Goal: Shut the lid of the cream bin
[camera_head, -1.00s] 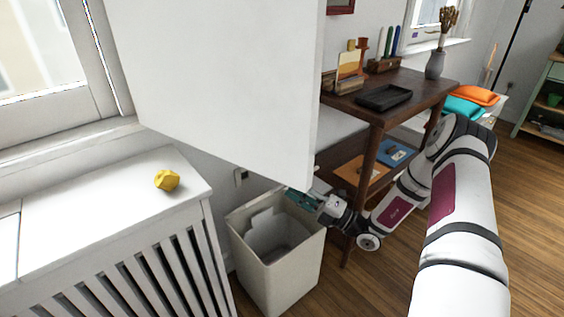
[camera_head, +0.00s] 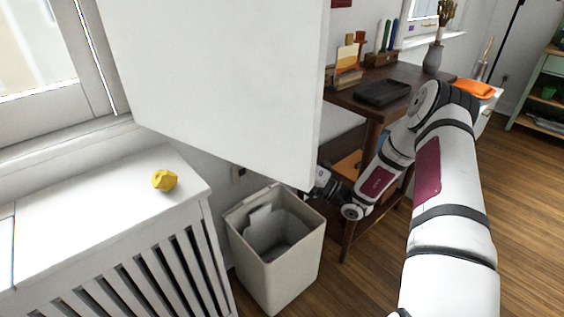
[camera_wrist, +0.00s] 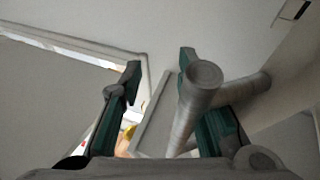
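The cream bin (camera_head: 290,268) stands on the floor beside the slatted white cover, and its top is open. I see into its grey inside, where a paler flap-like shape (camera_head: 262,224) shows against the back wall. I cannot clearly make out the lid. My gripper is behind the bin's back right corner, mostly hidden by the large white panel in the head view. In the wrist view my gripper (camera_wrist: 160,72) has its green fingers apart. A pale panel (camera_wrist: 153,118) shows between them, and I cannot tell if it belongs to the bin.
The large white panel (camera_head: 220,80) hangs over the bin's back. The slatted white cover (camera_head: 110,205) with a yellow lump (camera_head: 164,180) is left. A dark wooden table (camera_head: 412,78) stands behind my arm. Grey pipes (camera_wrist: 195,105) are close to the right finger in the wrist view.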

